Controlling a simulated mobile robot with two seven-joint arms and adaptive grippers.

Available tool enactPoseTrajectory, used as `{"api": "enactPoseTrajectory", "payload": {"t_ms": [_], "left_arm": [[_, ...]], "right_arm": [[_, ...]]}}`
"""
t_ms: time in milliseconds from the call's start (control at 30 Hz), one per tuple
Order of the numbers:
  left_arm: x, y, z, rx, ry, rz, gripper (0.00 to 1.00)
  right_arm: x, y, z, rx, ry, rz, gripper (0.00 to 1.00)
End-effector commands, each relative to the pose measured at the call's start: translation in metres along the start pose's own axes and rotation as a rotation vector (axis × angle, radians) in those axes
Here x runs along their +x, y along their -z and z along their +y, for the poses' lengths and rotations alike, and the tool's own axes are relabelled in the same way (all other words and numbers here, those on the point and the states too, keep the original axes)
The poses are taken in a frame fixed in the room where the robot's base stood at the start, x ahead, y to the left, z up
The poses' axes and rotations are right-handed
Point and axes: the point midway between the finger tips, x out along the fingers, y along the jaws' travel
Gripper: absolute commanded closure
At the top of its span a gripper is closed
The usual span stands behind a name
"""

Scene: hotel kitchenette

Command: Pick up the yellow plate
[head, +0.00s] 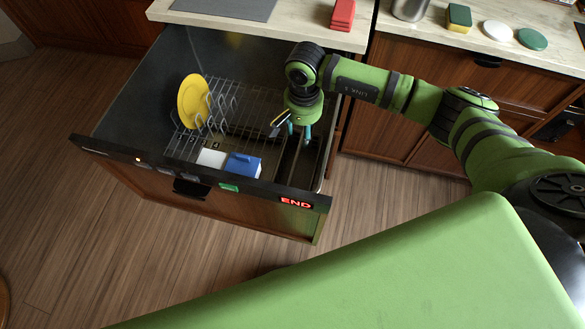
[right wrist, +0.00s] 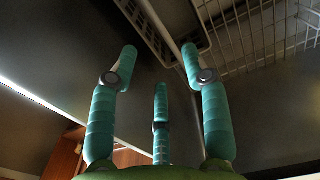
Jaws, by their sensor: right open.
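The yellow plate (head: 194,100) stands on edge, slightly tilted, in the wire rack at the left of the pulled-out dishwasher drawer in the head view. My right gripper (head: 298,131) is over the right side of the drawer, pointing down, well to the right of the plate and apart from it. In the right wrist view its teal fingers (right wrist: 160,75) are spread with nothing between them. The plate does not show in the right wrist view. My left gripper is not in view.
The drawer's wire rack (head: 230,108) holds a white item (head: 211,158) and a blue item (head: 243,165) near the front. The drawer front (head: 180,175) shows a lit END sign. A sponge (head: 459,17) and two round discs lie on the counter, with a red item (head: 343,15).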

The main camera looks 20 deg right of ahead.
Motion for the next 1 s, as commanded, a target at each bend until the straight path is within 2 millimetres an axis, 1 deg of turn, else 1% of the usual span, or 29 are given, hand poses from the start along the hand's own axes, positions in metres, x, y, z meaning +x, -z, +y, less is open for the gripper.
{"api": "enactPoseTrajectory", "payload": {"t_ms": [33,100,200,233,300,367,500,600,700,800,1000], "left_arm": [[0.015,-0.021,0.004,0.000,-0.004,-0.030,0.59],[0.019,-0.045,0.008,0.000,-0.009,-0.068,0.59],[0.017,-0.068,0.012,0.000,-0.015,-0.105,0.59],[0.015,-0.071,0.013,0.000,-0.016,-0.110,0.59],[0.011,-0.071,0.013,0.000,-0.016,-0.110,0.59],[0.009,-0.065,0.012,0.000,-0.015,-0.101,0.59],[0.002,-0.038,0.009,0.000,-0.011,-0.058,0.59],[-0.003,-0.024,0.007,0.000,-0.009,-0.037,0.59],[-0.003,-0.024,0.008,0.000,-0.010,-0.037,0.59],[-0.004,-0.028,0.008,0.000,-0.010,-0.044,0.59],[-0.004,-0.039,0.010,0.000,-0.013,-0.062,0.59]], "right_arm": [[0.016,0.000,0.000,0.000,0.000,0.000,0.53],[0.022,0.000,0.000,0.001,0.000,0.000,0.53],[0.026,0.000,0.000,0.001,0.000,0.000,0.53],[0.028,0.000,0.000,0.002,0.000,-0.001,0.53],[0.033,-0.001,0.000,0.003,-0.002,-0.004,0.53],[0.039,-0.001,0.000,0.002,-0.001,-0.002,0.53],[0.054,-0.003,-0.001,0.002,-0.002,-0.004,0.53],[0.069,-0.004,-0.003,0.003,-0.002,-0.005,0.53],[0.084,-0.003,-0.003,0.004,-0.001,-0.002,0.53],[0.092,-0.003,-0.003,0.001,0.000,-0.002,0.53],[0.093,-0.002,-0.003,0.001,0.000,0.000,0.53]]}}
